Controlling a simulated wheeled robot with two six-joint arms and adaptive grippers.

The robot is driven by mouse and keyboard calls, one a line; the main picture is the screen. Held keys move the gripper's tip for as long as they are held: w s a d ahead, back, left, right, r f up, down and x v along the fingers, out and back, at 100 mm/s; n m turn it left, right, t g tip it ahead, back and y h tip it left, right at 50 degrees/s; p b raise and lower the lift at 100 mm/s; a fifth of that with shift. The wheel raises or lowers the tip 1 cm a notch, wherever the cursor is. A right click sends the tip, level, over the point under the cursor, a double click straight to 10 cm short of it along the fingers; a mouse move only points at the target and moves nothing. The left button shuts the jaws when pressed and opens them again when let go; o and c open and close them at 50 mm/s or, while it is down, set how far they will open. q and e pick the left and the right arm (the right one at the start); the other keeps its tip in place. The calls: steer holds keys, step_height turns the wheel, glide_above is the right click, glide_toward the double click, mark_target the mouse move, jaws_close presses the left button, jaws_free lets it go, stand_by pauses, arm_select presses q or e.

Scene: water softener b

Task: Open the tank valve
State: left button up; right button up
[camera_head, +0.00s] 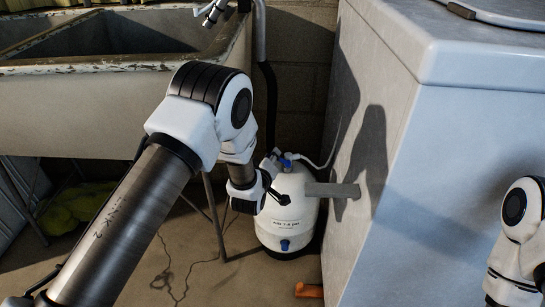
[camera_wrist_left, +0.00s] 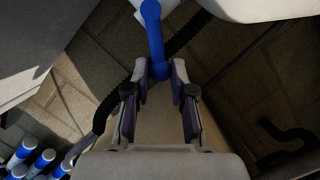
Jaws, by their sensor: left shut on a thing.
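The white tank (camera_head: 287,212) stands upright on the floor beside the grey cabinet, with a label on its front. A blue valve (camera_head: 287,162) is at its top, partly hidden by my left gripper (camera_head: 272,172). In the left wrist view, the blue valve handle (camera_wrist_left: 154,35) is long and runs up from between the fingertips. My left gripper (camera_wrist_left: 160,72) is shut on the rounded lower end of this handle. My right arm shows at the right edge of the head view, but its gripper is out of the picture.
A worn sink (camera_head: 110,95) is at the left. In the left wrist view, a black hose (camera_wrist_left: 98,118) and blue-capped cylinders (camera_wrist_left: 42,160) lie nearby.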

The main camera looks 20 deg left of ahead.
arm_select(q)
steer(key=shift+s+a+f, duration=0.15)
steer(key=shift+a+f, duration=0.1)
steer(key=shift+f, duration=0.45)
steer(key=shift+o, duration=0.4)
steer(key=shift+s+a+f+b, duration=0.1)
steer(key=shift+a+f+b, duration=0.15)
steer(key=shift+f+b, duration=0.4)
steer(key=o, duration=0.9)
steer(key=shift+f, duration=0.1)
steer(key=shift+o, duration=0.2)
steer(key=shift+d, duration=0.1)
